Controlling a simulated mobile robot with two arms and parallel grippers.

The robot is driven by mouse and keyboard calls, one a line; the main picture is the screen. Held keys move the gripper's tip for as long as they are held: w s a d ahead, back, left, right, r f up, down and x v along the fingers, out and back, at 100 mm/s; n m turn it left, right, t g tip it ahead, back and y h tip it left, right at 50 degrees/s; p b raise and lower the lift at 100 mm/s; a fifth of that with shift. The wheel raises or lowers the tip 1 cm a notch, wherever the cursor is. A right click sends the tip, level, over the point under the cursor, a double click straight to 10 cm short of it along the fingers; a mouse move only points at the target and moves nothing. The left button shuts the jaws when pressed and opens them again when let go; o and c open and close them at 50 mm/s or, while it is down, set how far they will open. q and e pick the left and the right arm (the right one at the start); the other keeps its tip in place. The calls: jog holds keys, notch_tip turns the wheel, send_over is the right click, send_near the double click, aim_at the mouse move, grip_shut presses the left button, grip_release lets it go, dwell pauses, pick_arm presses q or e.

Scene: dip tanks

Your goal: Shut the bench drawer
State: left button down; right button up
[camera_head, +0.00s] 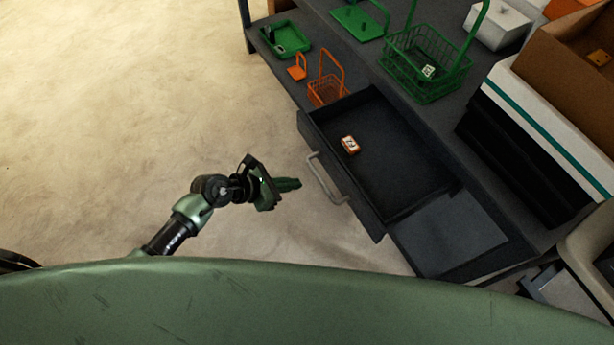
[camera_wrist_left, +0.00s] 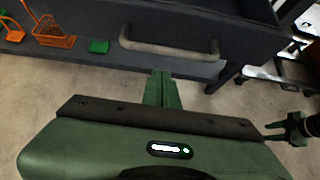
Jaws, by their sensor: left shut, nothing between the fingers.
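The bench drawer (camera_head: 318,150) is pulled out from the dark bench (camera_head: 290,68), and its inside shows from above. Its grey bar handle (camera_head: 322,180) is on the front face; the handle also shows in the left wrist view (camera_wrist_left: 170,48). A small orange and white item (camera_head: 349,145) lies in the drawer. My left gripper (camera_head: 298,184) is shut and empty, in front of the drawer face. Its fingertips point at the handle and look a little apart from it. A green and black part at the right of the left wrist view looks like my right gripper (camera_wrist_left: 286,130); its jaws are unclear.
A green wire basket (camera_head: 425,65), an orange basket (camera_head: 328,90) and a green tray (camera_head: 285,38) stand on the bench. A dark grey panel (camera_head: 450,233) lies beside the drawer. The pale floor left of the drawer is clear.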

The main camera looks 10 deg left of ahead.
pick_arm(q)
jog(key=w+d, duration=0.1)
jog(key=w+d+f, duration=0.1)
jog(key=d+p, duration=0.1)
jog(key=d, duration=0.1)
jog(key=shift+w+f, duration=0.3)
jog(key=shift+w, duration=0.1)
jog(key=shift+a, duration=0.1)
